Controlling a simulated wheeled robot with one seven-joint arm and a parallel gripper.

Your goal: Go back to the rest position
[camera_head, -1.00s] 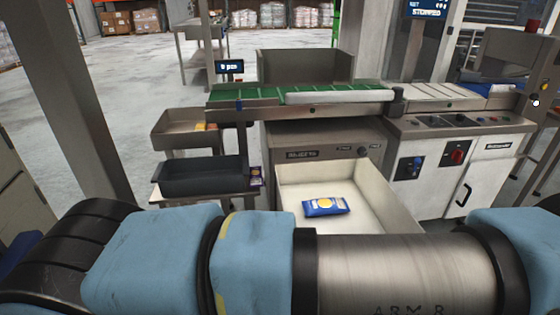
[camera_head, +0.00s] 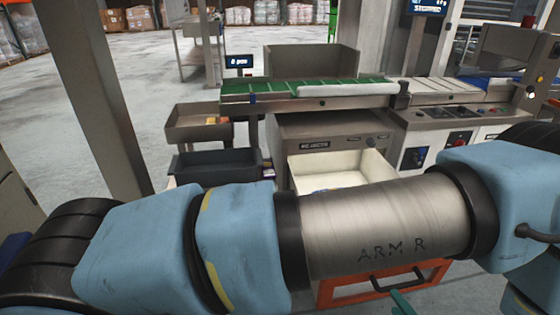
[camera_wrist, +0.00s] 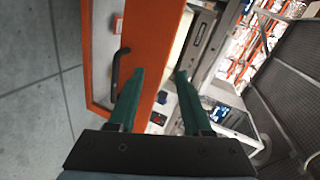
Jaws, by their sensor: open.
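My gripper (camera_wrist: 157,95) shows in the wrist view with its two green fingers apart and nothing between them. In the head view, part of a green finger (camera_head: 402,303) shows at the bottom, below my arm. The orange frame (camera_head: 345,288) with a black handle lies beyond the fingers; it also fills the left middle of the wrist view (camera_wrist: 150,45). My arm, marked ARM R, crosses the lower head view and hides part of the cream bin (camera_head: 350,168). Only a sliver of a blue packet (camera_head: 325,189) shows in that bin.
A grey tray (camera_head: 200,128) and a dark tray (camera_head: 215,165) stand left of the bin. The green conveyor (camera_head: 265,90) runs behind it, with a control cabinet (camera_head: 445,130) at right. A steel post (camera_head: 95,90) rises at left. Open floor (camera_head: 150,70) lies behind.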

